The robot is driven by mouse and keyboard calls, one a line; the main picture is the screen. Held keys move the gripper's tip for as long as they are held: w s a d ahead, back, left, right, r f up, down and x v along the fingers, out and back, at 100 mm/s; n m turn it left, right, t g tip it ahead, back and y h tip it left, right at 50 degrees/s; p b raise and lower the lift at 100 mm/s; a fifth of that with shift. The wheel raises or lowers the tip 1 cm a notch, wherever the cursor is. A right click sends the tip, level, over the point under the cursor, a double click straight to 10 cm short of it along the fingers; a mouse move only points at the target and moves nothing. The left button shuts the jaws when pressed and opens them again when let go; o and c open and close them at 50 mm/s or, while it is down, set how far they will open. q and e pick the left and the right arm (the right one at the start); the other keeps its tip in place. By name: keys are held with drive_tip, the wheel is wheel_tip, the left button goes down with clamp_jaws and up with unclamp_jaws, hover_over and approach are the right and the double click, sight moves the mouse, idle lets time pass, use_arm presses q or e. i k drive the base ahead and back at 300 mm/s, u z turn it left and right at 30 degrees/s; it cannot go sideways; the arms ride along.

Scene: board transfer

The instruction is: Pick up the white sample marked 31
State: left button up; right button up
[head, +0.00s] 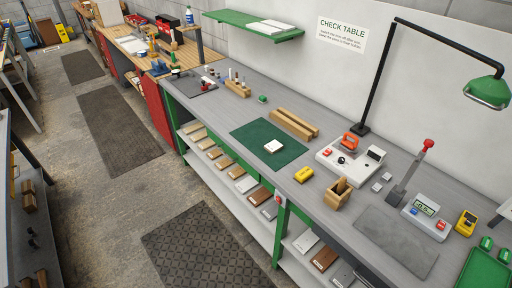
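A small white block (273,146) lies on the dark green mat (252,133) on the long grey workbench. Any number on it is too small to read. Several white, tan and brown boards (246,184) lie in a row on the shelf under the bench, and more boards (306,241) lie on the lower shelf at the right. I cannot read a marking 31 on any of them. Neither of my grippers is in view.
Wooden bars (294,124), a white device with an orange handle (350,155), a yellow object (303,174), a wooden holder (338,193) and a black lamp (375,80) stand on the bench. A grey plate (397,240) lies flat. The aisle floor (100,205) is clear.

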sight(274, 146)
drive_tip(key=u, duration=2.1)
drive_tip(key=i, duration=1.1)
drive_tip(key=z, duration=2.45)
